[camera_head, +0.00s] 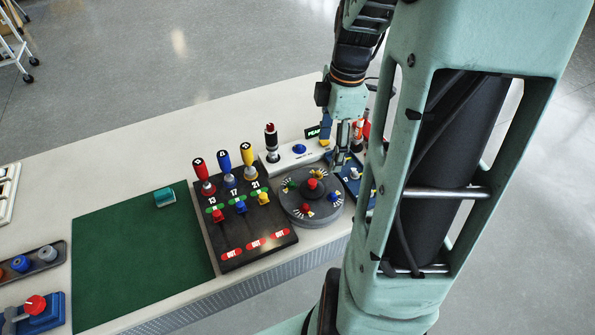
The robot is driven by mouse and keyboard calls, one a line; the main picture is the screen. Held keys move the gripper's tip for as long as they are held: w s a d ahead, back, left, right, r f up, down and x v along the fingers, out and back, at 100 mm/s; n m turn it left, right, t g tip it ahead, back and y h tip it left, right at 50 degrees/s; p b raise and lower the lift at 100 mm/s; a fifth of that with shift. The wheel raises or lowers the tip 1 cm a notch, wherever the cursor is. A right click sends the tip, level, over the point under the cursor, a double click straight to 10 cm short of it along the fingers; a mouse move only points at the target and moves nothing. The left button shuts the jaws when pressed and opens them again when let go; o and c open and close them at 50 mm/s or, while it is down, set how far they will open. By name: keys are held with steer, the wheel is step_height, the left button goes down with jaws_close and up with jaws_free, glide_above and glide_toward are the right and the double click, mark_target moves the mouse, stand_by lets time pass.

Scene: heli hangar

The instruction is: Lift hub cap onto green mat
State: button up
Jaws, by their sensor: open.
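A round dark grey hub (323,213) stands near the table's front edge. A red knob (312,184) sits at its middle, and I take this for the hub cap. Smaller red, blue, green and yellow pieces are around it. The green mat (140,255) lies flat to the left, beyond a black panel. My gripper (342,147) points down, open and seemingly empty, above and behind the hub's right side, apart from the red knob. Its fingertips are small and partly overlap the things behind.
The black panel (232,260) with tall red, blue and yellow handles stands between hub and mat. A teal block (165,197) lies on the mat's back right corner. A white base (295,157) with a black post is behind the hub. The table's back left is clear.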

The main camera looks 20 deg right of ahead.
steer(key=a+f+n, duration=0.1)
steer(key=a, duration=0.1)
glide_above(312, 181)
steer(key=d, duration=0.1)
steer(key=f, duration=0.5)
steer(key=shift+s+b, duration=0.25)
steer(key=shift+b, duration=0.1)
steer(key=shift+w+a+f, duration=0.1)
steer(key=shift+a+f, duration=0.05)
steer(key=shift+f, duration=0.75)
steer(key=shift+w+a+f, duration=0.1)
steer(key=shift+a+f, duration=0.1)
steer(key=shift+f, duration=0.75)
steer(key=shift+a+f, duration=0.15)
steer(key=shift+f, duration=0.75)
steer(key=c, duration=1.2)
